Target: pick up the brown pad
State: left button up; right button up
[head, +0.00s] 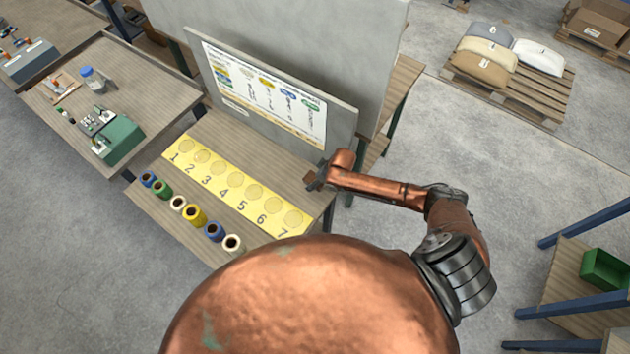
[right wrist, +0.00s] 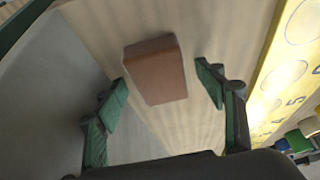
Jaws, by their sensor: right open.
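The brown pad (right wrist: 156,70) is a small reddish-brown block on the wooden table (head: 240,135). In the right wrist view it lies ahead of my right gripper (right wrist: 161,90), with one green finger at each side and a gap on both sides. The gripper is open and empty. In the head view, my right gripper (head: 317,184) is low over the table's right part, and the pad (head: 309,177) shows only as a small brown patch beside it. My left gripper is not in view.
A yellow numbered strip (head: 211,170) lies left of the gripper, with several coloured tape rolls (head: 193,215) in front of it. An upright board with a poster (head: 262,92) stands close behind. Bare tabletop lies between strip and board.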

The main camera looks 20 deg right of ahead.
jog(key=c, duration=1.3)
jog(key=shift+o, duration=0.2)
jog(key=shift+r, duration=0.1)
jog(key=shift+r, duration=0.2)
notch_tip(320, 180, up, 2)
jog(key=shift+w, duration=0.1)
jog(key=s+a+r+b, duration=0.1)
jog(key=s+a+r, duration=0.7)
jog(key=s+r, duration=0.2)
jog(key=shift+s+a+r+b, duration=0.2)
jog(key=shift+s+a+b, duration=0.1)
jog(key=shift+s, duration=0.35)
